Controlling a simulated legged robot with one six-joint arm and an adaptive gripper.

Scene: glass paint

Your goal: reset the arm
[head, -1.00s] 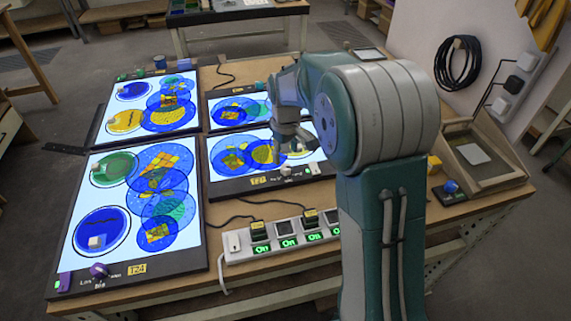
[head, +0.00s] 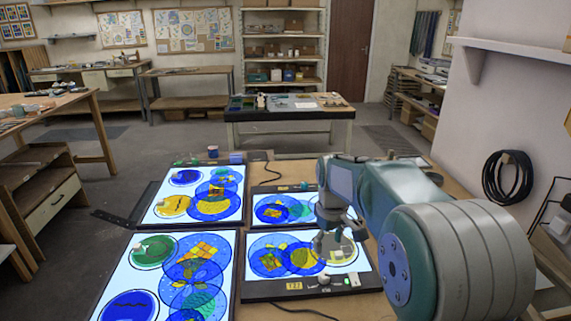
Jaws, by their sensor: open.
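My gripper (head: 334,240) hangs at the end of my arm, pointing down over the right part of the near right light panel (head: 262,290). Its fingers look apart, with nothing seen between them. Below it on that panel lie blue glass discs (head: 268,256) and a pale disc with yellow-green pieces (head: 342,250), partly hidden by the gripper. My arm reaches in from the right and covers part of the table's right side.
More lit panels with coloured discs lie at the far left (head: 148,217), near left (head: 113,284) and far right (head: 256,193). A wall with a coiled black cable (head: 508,178) stands at right. Another table (head: 290,114) stands behind, with open floor between.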

